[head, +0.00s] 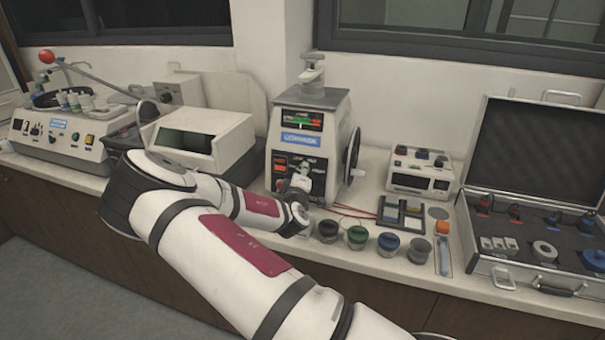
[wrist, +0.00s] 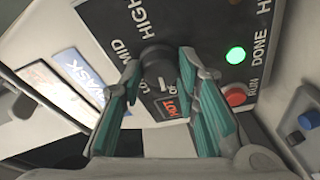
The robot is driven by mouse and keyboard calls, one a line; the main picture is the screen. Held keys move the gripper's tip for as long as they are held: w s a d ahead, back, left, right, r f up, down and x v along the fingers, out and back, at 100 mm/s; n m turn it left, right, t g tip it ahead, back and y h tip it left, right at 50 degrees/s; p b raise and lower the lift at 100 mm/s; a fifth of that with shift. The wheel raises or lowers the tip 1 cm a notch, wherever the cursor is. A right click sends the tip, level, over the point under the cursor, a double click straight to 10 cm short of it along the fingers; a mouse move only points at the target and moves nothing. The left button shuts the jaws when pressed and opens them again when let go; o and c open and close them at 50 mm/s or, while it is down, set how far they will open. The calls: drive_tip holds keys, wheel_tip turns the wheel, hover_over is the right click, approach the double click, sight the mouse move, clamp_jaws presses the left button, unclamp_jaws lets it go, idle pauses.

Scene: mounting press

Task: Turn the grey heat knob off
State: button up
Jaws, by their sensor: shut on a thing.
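The mounting press (head: 310,125) stands on the counter against the wall. In the wrist view its black panel (wrist: 200,30) fills the top, with MID and HIGH labels and partly covered LOW and OFF lettering. The dark grey heat knob (wrist: 156,62) sits between the teal-padded fingers of my gripper (wrist: 160,80), which is shut on it. A short white mark shows on the knob's lower side, near the partly hidden OFF lettering. A red HOT sign (wrist: 172,106) is just below it. In the head view the gripper is at the panel, and my arm and gripper hide the knob.
A green DONE light (wrist: 236,54) glows beside a red RUN button (wrist: 236,94). The press has a black handwheel (head: 352,155) on its right. Several coloured jars (head: 357,237) stand in front, and an open case (head: 530,180) lies at the right.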

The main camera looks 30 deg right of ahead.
drive_tip(key=shift+n, duration=0.7)
drive_tip(key=o, duration=1.2)
drive_tip(key=v, duration=1.2)
drive_tip(key=shift+r, duration=0.2)
drive_tip(key=shift+f, duration=0.1)
